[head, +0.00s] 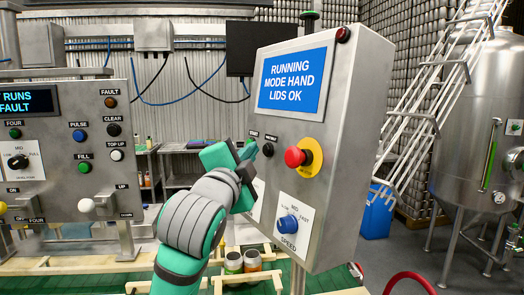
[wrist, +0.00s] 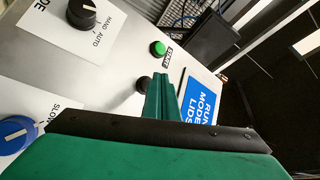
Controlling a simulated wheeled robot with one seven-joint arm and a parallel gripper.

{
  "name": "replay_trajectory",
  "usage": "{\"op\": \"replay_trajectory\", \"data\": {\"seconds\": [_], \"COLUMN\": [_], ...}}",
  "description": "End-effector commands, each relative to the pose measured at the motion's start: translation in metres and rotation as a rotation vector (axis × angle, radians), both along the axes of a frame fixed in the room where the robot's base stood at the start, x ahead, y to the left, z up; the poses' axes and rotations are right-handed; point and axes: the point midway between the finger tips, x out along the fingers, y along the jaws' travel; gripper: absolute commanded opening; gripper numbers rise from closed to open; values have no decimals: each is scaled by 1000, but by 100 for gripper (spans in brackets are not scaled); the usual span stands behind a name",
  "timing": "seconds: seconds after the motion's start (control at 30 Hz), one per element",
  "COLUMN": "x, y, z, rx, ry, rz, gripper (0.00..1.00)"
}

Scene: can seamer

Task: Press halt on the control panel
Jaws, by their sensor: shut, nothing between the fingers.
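The control panel (head: 340,130) is a grey metal box on the right of the head view. Its blue screen (head: 292,80) reads RUNNING MODE HAND LIDS OK. A black button (head: 268,150) sits below the screen, with a small label above it that I cannot read surely. In the wrist view the black button (wrist: 142,84) is partly covered by my fingers; its label is hidden there. A green START button (wrist: 158,47) is beside it. My gripper (head: 248,151) is shut and empty, its tips close to the black button. I cannot tell whether they touch.
A red mushroom button (head: 296,157) on a yellow disc and a blue SPEED knob (head: 288,223) are on the same panel. A HAND/AUTO knob (wrist: 82,14) shows in the wrist view. Another panel (head: 65,150) stands at left. A steel tank (head: 480,130) is at right.

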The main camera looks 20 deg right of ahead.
Motion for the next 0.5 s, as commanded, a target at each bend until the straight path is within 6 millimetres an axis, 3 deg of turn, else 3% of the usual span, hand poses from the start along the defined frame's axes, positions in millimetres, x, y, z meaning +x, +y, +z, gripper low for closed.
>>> {"op": "replay_trajectory", "data": {"seconds": [0.5], "x": [-2], "y": [-8], "z": [-1], "rx": [1], "ry": [0], "rz": [-4], "gripper": [0]}}
